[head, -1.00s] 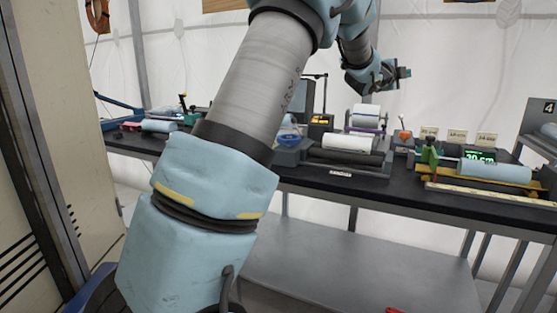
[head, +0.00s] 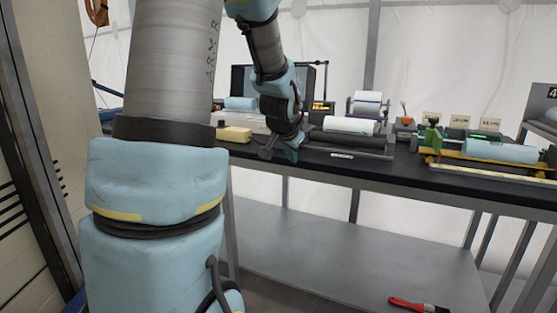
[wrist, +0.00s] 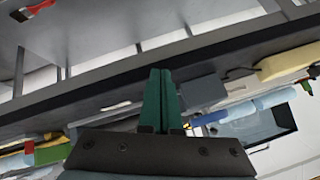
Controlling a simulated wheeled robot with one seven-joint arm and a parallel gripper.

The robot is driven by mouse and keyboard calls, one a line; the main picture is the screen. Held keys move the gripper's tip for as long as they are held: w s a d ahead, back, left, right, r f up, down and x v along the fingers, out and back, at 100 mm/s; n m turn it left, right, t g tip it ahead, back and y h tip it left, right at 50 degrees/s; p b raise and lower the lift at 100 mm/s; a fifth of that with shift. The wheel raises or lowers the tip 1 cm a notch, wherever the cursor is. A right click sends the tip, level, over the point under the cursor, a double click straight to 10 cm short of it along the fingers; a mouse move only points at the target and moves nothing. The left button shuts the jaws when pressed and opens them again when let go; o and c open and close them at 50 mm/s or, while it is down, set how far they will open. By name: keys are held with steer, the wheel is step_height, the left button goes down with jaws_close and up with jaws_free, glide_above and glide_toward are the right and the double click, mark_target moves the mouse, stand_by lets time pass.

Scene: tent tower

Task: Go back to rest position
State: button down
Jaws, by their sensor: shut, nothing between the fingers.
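My gripper (head: 284,154) hangs in front of the bench's front edge in the head view, fingers pointing down. In the wrist view its green fingers (wrist: 162,100) are pressed together with nothing between them. My arm rises on the left side of the head view and bends over and down to the gripper. The gripper is apart from the objects on the bench, as far as I can see.
The black bench (head: 440,178) holds a roller device with a white roll (head: 350,125), a yellow block (head: 234,134), a yellow tray with a blue roll (head: 498,151) and a monitor. A red brush (head: 415,304) lies on the grey lower shelf (head: 350,255). A cabinet stands at far left.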

steer(key=s+a+f+n+g+y+b, duration=0.1)
steer(key=s+a+f+n+g, duration=0.35)
steer(key=s, duration=0.65)
steer(key=s+a+f+n+g+y+b, duration=0.1)
steer(key=s+a+f+n+g+b, duration=0.15)
steer(key=s+a+f, duration=0.7)
steer(key=d+r+p, duration=0.1)
steer(key=r+p, duration=0.6)
steer(key=r, duration=0.1)
steer(key=s+d+r+p, duration=0.1)
steer(key=d+r+p, duration=0.1)
steer(key=r+p, duration=0.6)
steer(key=shift+s+d+r, duration=0.25)
steer(key=shift+s+d, duration=0.05)
